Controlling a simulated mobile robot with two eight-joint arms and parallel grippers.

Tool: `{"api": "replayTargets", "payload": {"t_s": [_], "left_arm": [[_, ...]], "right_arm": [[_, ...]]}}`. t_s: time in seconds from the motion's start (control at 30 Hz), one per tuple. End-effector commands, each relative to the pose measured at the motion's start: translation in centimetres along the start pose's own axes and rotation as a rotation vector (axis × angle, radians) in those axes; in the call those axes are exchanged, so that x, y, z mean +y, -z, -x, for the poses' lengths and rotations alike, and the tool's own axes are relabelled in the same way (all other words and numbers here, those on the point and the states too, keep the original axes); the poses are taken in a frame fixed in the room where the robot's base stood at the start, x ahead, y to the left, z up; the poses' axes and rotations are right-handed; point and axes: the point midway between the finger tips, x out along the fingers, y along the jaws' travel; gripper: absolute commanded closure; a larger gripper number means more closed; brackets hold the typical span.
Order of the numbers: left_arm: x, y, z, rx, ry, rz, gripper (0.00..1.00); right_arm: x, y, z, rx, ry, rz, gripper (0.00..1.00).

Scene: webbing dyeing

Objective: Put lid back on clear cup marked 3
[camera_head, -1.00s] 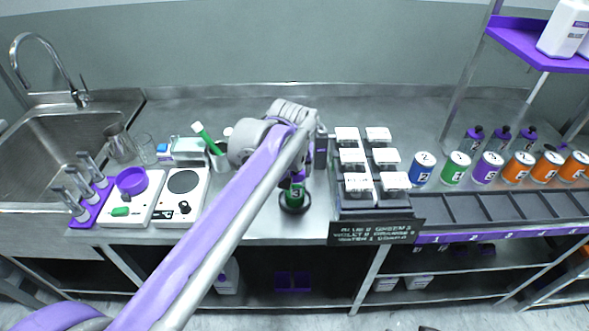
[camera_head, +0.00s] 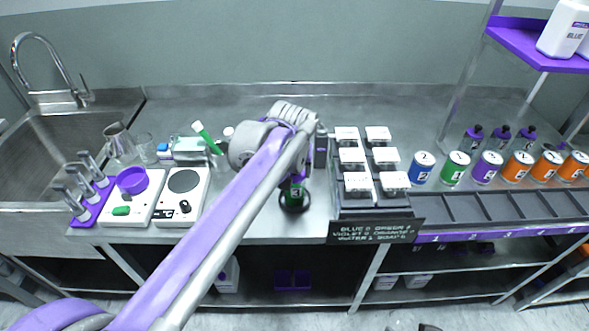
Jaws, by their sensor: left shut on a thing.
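A cup with green content, marked 3 (camera_head: 295,194), stands on a dark round base on the steel counter. My left gripper (camera_head: 300,178) is above it, pointing down, with its fingers mostly hidden behind my own arm. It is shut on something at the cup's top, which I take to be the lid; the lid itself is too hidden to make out. I cannot tell whether the lid touches the cup's rim.
A rack of white-lidded boxes (camera_head: 346,213) stands just right of the cup, behind a dark sign (camera_head: 376,231). Coloured numbered cans (camera_head: 455,167) stand farther right. A scale (camera_head: 131,211) and a hotplate (camera_head: 183,207) are on the left, near the sink (camera_head: 60,150).

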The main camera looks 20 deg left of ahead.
Motion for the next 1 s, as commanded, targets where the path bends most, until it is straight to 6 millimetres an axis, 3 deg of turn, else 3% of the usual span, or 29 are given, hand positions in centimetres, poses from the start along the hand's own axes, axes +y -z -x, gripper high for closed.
{"api": "replayTargets", "payload": {"t_s": [0.23,0.27,0.4,1.0], "left_arm": [[0.00,0.00,-0.01,0.000,0.000,0.000,0.86],[0.00,0.00,-0.01,0.000,0.000,0.000,0.28],[0.00,0.00,-0.01,0.000,0.000,0.000,0.03],[0.00,0.34,0.80,0.000,0.000,0.000,0.00]], "right_arm": [[0.00,-0.02,-0.02,0.000,0.000,0.000,0.04],[0.00,-0.02,-0.02,0.000,0.000,0.000,0.04],[0.00,-0.02,-0.02,0.000,0.000,0.000,0.04],[0.00,0.41,0.61,0.002,0.000,0.000,0.04]]}}
